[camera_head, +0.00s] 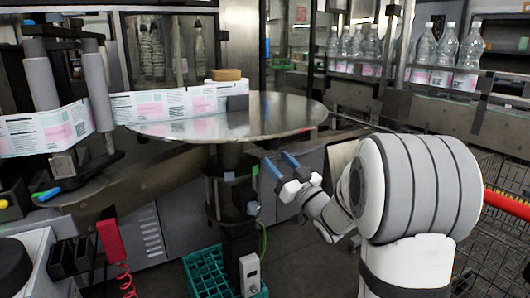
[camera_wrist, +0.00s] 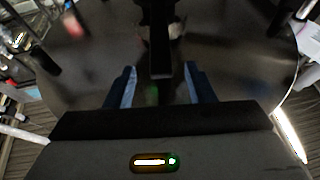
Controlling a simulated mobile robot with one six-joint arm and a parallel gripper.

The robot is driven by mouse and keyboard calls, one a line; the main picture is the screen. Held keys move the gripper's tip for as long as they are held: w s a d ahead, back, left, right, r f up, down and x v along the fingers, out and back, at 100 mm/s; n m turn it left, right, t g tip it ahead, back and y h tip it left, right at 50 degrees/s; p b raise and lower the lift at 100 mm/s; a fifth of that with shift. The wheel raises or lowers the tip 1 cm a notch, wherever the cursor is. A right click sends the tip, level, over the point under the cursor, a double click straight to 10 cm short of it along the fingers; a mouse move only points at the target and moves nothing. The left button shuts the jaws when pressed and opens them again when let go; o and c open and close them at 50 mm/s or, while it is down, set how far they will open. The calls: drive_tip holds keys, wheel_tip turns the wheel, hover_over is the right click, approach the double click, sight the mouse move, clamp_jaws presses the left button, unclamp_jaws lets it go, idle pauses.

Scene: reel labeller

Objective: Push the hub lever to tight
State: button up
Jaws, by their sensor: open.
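The round metal reel plate (camera_head: 265,118) stands on a post in the middle of the head view. A tan hub cap (camera_head: 226,75) sits at its far side, with a dark block (camera_head: 237,103) in front of it; I cannot tell whether this block is the hub lever. My gripper (camera_head: 280,165) shows below the plate's near right edge, its two blue fingers apart and empty. In the wrist view, a dark upright bar (camera_wrist: 160,40) stands between and beyond the open fingers (camera_wrist: 160,88). It may be the lever or part of the hub. The lever's setting is not readable.
A printed label web (camera_head: 165,105) runs from the rollers (camera_head: 98,92) at left to the plate. Clear bottles (camera_head: 440,52) line a conveyor at the back right. A green crate (camera_head: 205,272) is on the floor below, and a wire cart (camera_head: 495,240) stands at right.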

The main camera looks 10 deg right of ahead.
sight(265, 147)
drive_tip(key=x, duration=0.7)
drive_tip(key=shift+c, duration=0.2)
clamp_jaws()
idle(0.4)
